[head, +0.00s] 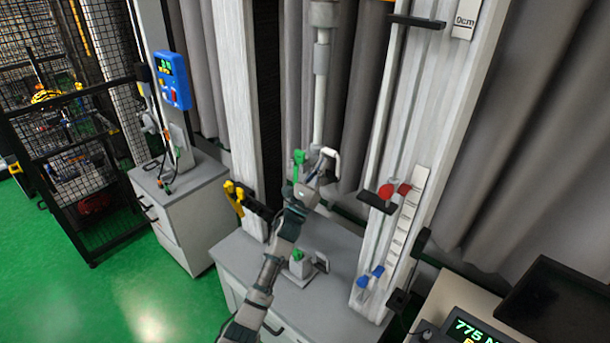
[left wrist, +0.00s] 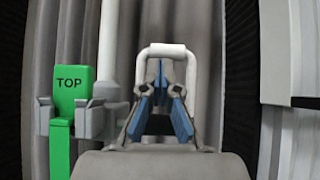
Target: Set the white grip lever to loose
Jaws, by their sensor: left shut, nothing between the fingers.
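The white grip lever (head: 332,156) is a white loop on the upper grip, below the vertical rod. In the left wrist view the lever (left wrist: 167,49) stands as an upside-down U right behind my fingertips. My left gripper (head: 324,172) is at the lever; its blue-padded fingers (left wrist: 159,80) converge with nothing between them, inside the loop's outline. I cannot tell whether they touch it. A green block (head: 298,162) sits left of the lever; in the left wrist view it reads "TOP" (left wrist: 70,92). My right gripper is out of view.
A lower grip with a green part (head: 298,257) stands on the grey cabinet (head: 241,262). A pale column with red (head: 388,191) and blue (head: 370,278) knobs rises at right. A yellow-handled tool (head: 234,195) is at left. A display (head: 470,328) reads 775.

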